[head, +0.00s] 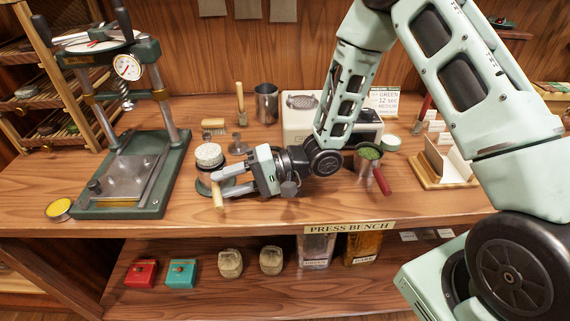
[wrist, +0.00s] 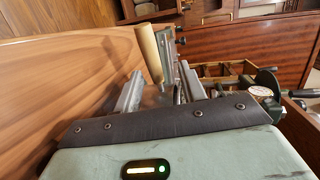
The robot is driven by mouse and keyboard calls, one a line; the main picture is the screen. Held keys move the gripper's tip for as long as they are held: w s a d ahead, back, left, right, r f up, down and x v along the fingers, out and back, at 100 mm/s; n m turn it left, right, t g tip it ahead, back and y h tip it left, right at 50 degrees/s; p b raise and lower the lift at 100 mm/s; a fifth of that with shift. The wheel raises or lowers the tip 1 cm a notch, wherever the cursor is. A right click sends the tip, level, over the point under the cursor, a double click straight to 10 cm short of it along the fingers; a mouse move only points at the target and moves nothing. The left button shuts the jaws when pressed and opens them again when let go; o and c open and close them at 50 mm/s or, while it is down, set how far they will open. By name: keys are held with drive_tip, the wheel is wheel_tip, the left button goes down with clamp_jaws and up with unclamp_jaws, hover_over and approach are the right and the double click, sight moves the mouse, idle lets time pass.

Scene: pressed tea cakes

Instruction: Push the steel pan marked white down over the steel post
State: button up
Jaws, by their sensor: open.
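My gripper (head: 220,183) is open, low over the bench, pointing left. A pale wooden handle (head: 218,198) stands at its fingertips; in the wrist view the wooden handle (wrist: 149,54) rises between the two fingers, with grey metal beside it. I cannot tell whether the fingers touch it. What the handle belongs to is mostly hidden by my gripper. A round white-topped piece with a dark rim (head: 209,155) sits just behind my gripper. A small steel piece with an upright stem (head: 238,146) stands right of it. I cannot make out a white mark or surely identify the pan or post.
A red-handled pan of green powder (head: 370,153) stands right.

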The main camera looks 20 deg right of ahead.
drive_tip(key=v, duration=1.4)
drive_tip(key=shift+s+r, duration=0.1)
drive_tip(key=shift+s, duration=0.1)
